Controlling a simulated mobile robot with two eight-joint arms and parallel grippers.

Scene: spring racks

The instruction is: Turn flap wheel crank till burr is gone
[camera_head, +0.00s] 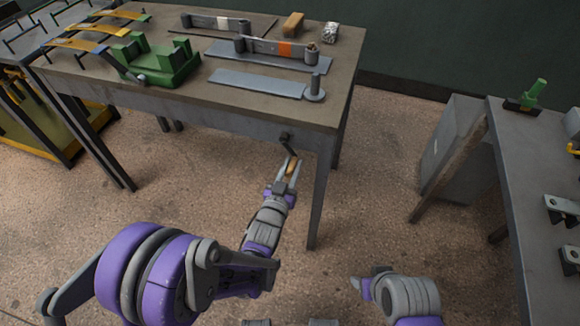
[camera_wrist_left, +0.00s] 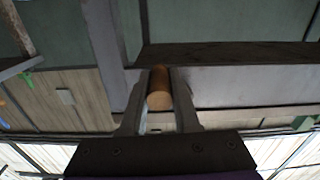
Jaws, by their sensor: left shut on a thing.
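The crank (camera_head: 287,143) is a dark arm on the front edge of the workbench, with a wooden handle (camera_head: 292,165) at its lower end. My left gripper (camera_head: 288,172) is shut on that handle below the bench edge. In the left wrist view the round wooden handle (camera_wrist_left: 159,90) sits between the two fingers (camera_wrist_left: 159,103). On the bench top, a grey bar with an orange band (camera_head: 285,49) ends at a small upright cylinder (camera_head: 311,54); I cannot tell if this is the flap wheel. No burr can be made out.
The workbench (camera_head: 185,88) also holds a green clamp-like fixture (camera_head: 155,60), a flat grey strip (camera_head: 258,83) and an orange block (camera_head: 293,23). A bench leg (camera_head: 319,195) stands close right of my left gripper. Another table (camera_head: 535,190) is at right; open floor lies between.

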